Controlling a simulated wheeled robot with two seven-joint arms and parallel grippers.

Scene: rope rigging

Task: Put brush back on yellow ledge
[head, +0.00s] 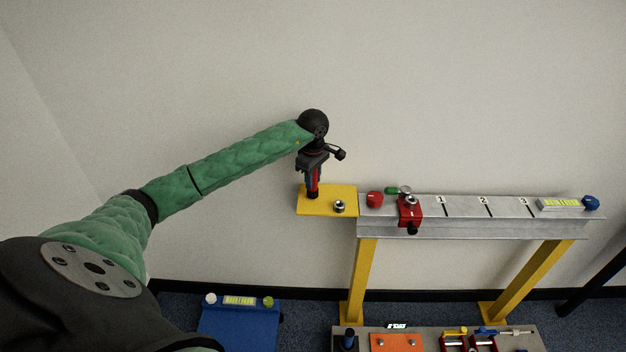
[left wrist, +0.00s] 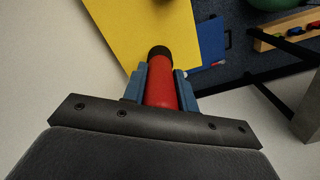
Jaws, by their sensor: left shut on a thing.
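My left gripper (head: 313,173) points down over the left part of the yellow ledge (head: 324,208) in the head view. It is shut on a red cylinder with a black end, which I take to be the brush (head: 314,184). In the left wrist view the red brush (left wrist: 161,84) sits between the blue fingers (left wrist: 160,88), its black tip toward the yellow ledge (left wrist: 120,30). The brush looks about upright, its lower end at or just above the ledge; I cannot tell if they touch. Bristles are not clearly visible. My right gripper is not in view.
The grey rail (head: 465,208) adjoins, carrying a red knob (head: 375,199) and red clamp (head: 410,213). A blue box (head: 238,325) and a tool tray (head: 350,331) are below. The wall behind is bare.

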